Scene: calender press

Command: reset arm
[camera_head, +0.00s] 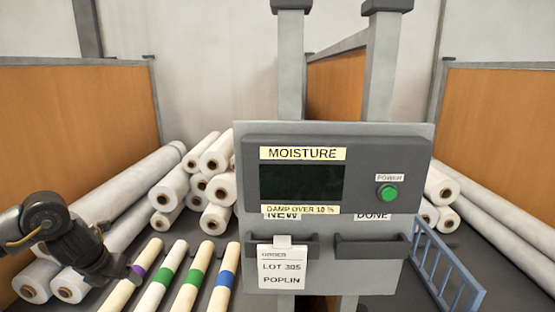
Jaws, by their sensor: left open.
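My left arm comes in from the left edge. Beside that roll lie rolls with green bands (165,277) and one with a blue band (224,280). My right gripper is not in this view.
A grey panel stands in the middle with a dark MOISTURE display (301,184), a green POWER button (387,193) and a LOT 305 POPLIN card (281,268). White rolls (215,190) are stacked behind it. A blue-grey rail (445,268) stands right.

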